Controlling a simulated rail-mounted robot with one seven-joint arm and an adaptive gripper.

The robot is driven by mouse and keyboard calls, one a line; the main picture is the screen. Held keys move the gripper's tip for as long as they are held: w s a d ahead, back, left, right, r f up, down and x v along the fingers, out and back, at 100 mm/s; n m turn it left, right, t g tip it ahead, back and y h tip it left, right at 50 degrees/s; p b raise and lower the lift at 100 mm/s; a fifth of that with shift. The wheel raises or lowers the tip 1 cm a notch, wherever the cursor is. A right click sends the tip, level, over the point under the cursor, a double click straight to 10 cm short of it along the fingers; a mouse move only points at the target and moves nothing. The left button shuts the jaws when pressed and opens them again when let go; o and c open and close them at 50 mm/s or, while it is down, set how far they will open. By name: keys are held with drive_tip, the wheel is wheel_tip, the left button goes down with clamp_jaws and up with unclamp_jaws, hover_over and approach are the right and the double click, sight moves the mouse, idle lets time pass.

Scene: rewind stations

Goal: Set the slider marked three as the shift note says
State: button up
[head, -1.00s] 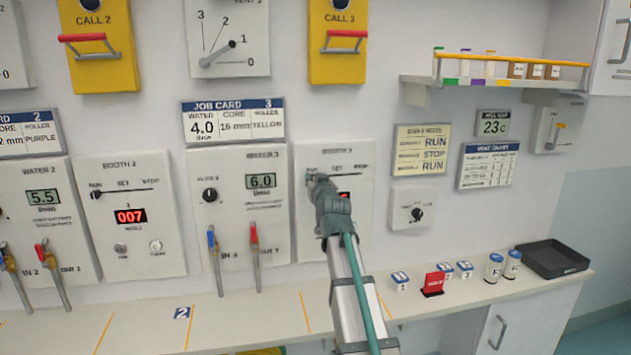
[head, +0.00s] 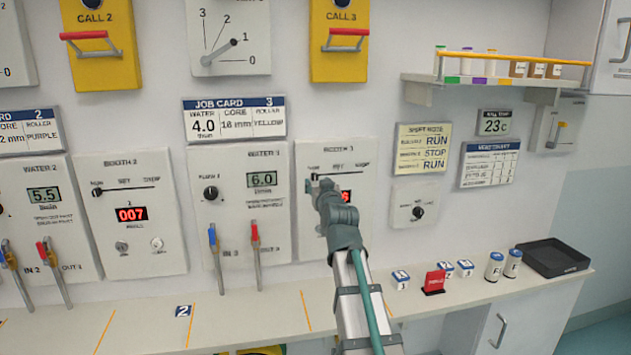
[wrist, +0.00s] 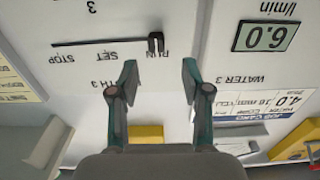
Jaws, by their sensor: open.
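The booth 3 panel (head: 308,225) has a horizontal slot labelled RUN, SET and STOP. In the wrist view, which is upside down, its black slider knob (wrist: 155,43) sits at the RUN end. My gripper (wrist: 160,70) is open, its two fingers apart with nothing between them, and the knob shows just beyond the tips. In the head view my gripper (head: 318,185) covers part of the panel and its red display. The shift note (head: 422,149) on the wall shows RUN, STOP, RUN from top to bottom; its small row labels are blurred.
The booth 2 panel (head: 131,225) stands left with its own slider at RUN. The water 3 panel (head: 242,222) with red and blue levers adjoins booth 3. A knob box (head: 415,202) is at right. Small containers and a red sign (head: 434,282) stand on the counter.

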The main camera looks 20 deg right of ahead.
drive_tip(key=v, duration=0.6)
drive_tip(key=shift+s, duration=0.15)
drive_tip(key=shift+f, duration=0.1)
